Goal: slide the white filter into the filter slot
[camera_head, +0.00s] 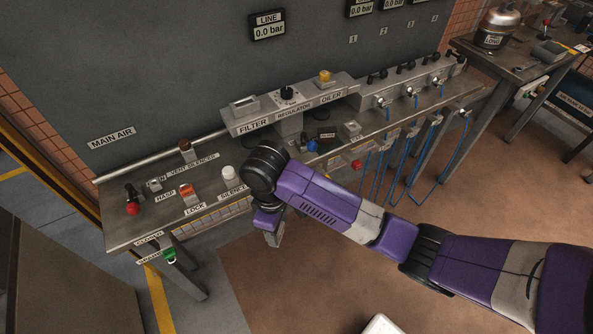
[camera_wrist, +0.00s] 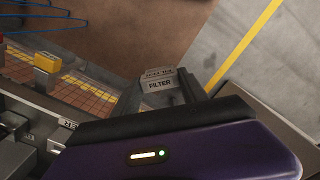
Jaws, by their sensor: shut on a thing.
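My gripper (camera_head: 272,237) hangs in front of the bench's front edge in the head view, apart from the regulator row. In the wrist view my gripper (camera_wrist: 160,92) has its two dark fingers closed on a small pale grey-white block lettered FILTER (camera_wrist: 159,85), the white filter. In the head view the filter is largely hidden by my wrist. The grey housing labelled FILTER (camera_head: 249,126) is at the left end of the regulator row, behind and above my gripper. A raised light frame (camera_head: 243,104) is on its top; I cannot tell how deep the slot is.
The regulator (camera_head: 287,104) and oiler (camera_head: 330,91) adjoin the housing. On the bench (camera_head: 150,227) are a red-handled valve (camera_head: 132,207), an orange lock (camera_head: 186,190) and a white cylinder (camera_head: 229,173). Blue hoses (camera_head: 377,170) hang to the right.

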